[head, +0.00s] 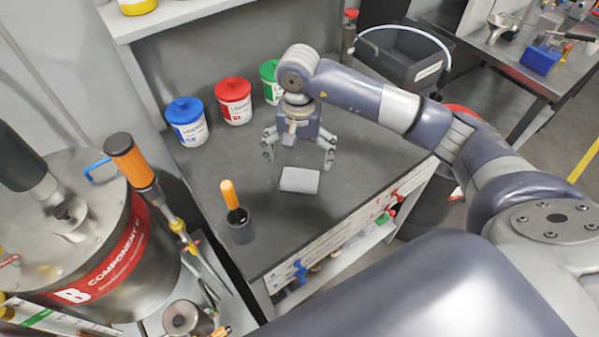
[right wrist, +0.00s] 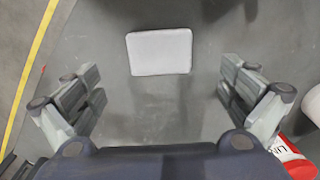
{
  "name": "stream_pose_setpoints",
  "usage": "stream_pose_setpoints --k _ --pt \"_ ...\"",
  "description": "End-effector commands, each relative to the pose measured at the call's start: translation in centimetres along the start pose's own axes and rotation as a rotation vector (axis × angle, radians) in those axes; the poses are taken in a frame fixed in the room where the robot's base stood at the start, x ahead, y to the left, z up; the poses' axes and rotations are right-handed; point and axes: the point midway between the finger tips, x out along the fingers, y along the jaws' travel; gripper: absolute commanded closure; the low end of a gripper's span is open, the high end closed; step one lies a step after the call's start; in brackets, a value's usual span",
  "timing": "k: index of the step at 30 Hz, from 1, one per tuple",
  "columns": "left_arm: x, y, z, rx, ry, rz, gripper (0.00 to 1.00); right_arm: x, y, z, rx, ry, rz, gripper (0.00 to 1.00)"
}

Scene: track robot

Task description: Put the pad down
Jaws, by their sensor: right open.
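The pad (head: 299,180) is a small light grey rectangular block lying flat on the dark grey bench top (head: 345,185). It also shows in the right wrist view as a pale rounded rectangle (right wrist: 160,52), beyond and between the fingers. My right gripper (head: 298,158) is above the bench, just behind the pad. Its fingers are spread wide and hold nothing. In the right wrist view the open fingers (right wrist: 165,95) stand on both sides with bare bench between them. The pad is apart from the fingers. My left gripper is not in view.
Blue-lidded (head: 187,121), red-lidded (head: 234,101) and green-lidded (head: 271,82) jars stand at the back of the bench. An orange-handled tool (head: 231,196) stands in a dark holder at the front left. A large metal drum (head: 90,235) is at left. The bench right of the pad is clear.

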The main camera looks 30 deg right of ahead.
Motion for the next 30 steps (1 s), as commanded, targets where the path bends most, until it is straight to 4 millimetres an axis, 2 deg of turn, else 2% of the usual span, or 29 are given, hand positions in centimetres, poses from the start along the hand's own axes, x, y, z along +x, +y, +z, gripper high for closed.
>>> stream_pose_setpoints --k 1,6,10,30 --pt "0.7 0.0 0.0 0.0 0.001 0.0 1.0 -0.9 -0.1 -0.2 -0.001 0.006 -0.003 0.02" --pt "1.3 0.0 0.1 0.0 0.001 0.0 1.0 -3.5 0.0 -0.1 0.0 0.002 -0.001 0.02" --pt "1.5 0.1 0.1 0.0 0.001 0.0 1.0 -4.5 0.0 0.0 0.0 0.001 0.0 0.02" --pt "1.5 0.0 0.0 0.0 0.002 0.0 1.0 -4.8 0.0 0.0 0.0 -0.001 0.001 0.02"
